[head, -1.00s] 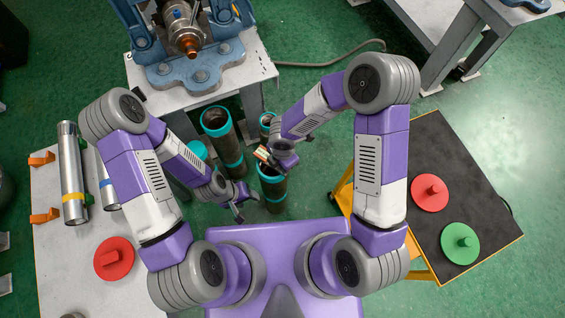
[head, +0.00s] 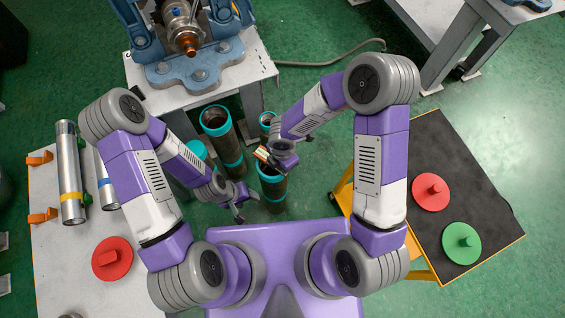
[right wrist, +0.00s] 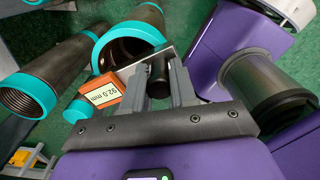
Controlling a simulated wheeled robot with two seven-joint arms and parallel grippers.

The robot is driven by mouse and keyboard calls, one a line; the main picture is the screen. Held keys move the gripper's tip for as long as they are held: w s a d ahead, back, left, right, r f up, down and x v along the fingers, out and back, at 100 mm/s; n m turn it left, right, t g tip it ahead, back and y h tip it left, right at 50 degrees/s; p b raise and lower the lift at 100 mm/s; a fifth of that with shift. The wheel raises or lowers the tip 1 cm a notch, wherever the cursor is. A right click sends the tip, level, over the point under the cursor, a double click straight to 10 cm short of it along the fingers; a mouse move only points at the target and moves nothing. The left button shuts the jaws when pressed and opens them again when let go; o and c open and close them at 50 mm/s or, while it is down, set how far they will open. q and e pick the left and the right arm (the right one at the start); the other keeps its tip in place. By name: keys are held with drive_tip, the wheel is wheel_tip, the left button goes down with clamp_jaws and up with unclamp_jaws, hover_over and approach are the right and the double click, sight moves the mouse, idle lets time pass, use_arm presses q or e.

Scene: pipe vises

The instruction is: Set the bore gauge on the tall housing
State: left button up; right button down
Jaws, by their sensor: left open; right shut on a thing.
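The bore gauge (right wrist: 103,90) shows in the right wrist view as an orange block with a display reading 92.0 mm, joined to a dark handle and a thin metal bar. My right gripper (right wrist: 159,85) is shut on the dark handle. In the head view, that gripper (head: 273,156) is beside the upright dark pipes with teal collars. The largest pipe (head: 222,138) stands left of it, and another pipe (head: 272,190) is just below it in the picture. I cannot tell which is the tall housing. My left gripper (head: 240,208) is open and empty, left of the lower pipe.
A pale table (head: 60,270) at left holds silver cylinders (head: 70,175) and a red knobbed disc (head: 112,258). A black-topped cart (head: 445,165) at right holds a red and a green disc. A blue vise (head: 195,70) stands on a bench at the top. Cable lies on green floor.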

drive_tip(key=c, duration=0.8)
unclamp_jaws()
drive_tip(key=shift+r+p, duration=2.95)
drive_tip(key=shift+r, duration=0.5)
